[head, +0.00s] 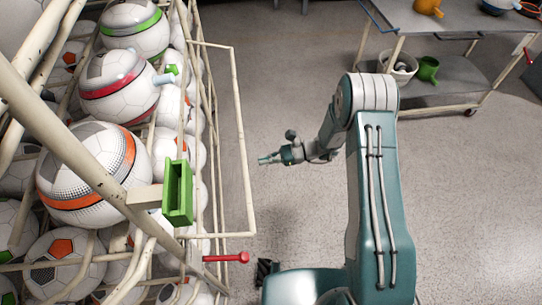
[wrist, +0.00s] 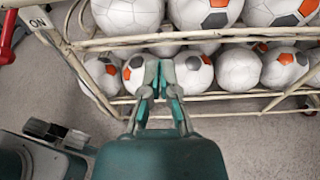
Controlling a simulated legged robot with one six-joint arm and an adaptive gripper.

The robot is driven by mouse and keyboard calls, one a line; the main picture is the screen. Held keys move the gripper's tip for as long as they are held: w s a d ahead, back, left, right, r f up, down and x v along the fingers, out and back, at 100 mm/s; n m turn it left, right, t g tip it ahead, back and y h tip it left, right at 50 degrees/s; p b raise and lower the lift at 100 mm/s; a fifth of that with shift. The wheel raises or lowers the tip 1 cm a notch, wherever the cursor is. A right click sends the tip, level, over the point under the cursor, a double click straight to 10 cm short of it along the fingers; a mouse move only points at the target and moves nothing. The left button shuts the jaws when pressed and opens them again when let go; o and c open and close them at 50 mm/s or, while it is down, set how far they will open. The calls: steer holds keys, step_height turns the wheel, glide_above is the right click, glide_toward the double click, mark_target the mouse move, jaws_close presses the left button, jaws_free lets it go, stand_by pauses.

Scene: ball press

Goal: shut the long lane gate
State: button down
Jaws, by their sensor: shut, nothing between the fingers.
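A thin cream rectangular frame (head: 242,130) stands out from the right side of the ball rack in the head view, and it looks like the long lane gate. I cannot tell for certain whether it is swung open. My gripper (head: 264,160) is to the right of this frame, pointing left, with a small gap in the picture. In the wrist view my gripper (wrist: 160,82) is shut and empty, with the rack rails and balls beyond its tips. Which rail there belongs to the gate is unclear.
The rack holds several soccer balls (head: 112,88). A green bracket (head: 178,192) and a red handle (head: 228,257) sit on its near side. A cart (head: 450,72) stands behind; the floor between is clear.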

steer(key=a+r, duration=0.1)
steer(key=a, duration=0.1)
steer(key=s+a+r, duration=0.1)
steer(key=a+r, duration=0.1)
steer(key=shift+a+r, duration=0.1)
steer(key=shift+a, duration=0.2)
stand_by(0.4)
step_height(320, 180, up, 17)
steer(key=a+t+h, duration=0.1)
steer(key=t+h, duration=0.2)
steer(key=h, duration=0.7)
steer(key=s+a+r+t+h, duration=0.1)
steer(key=s+a+r+h, duration=0.2)
steer(key=a+r+h, duration=0.3)
steer(key=shift+a+r, duration=1.85)
steer(key=shift+a, duration=1.2)
steer(key=shift+s, duration=0.1)
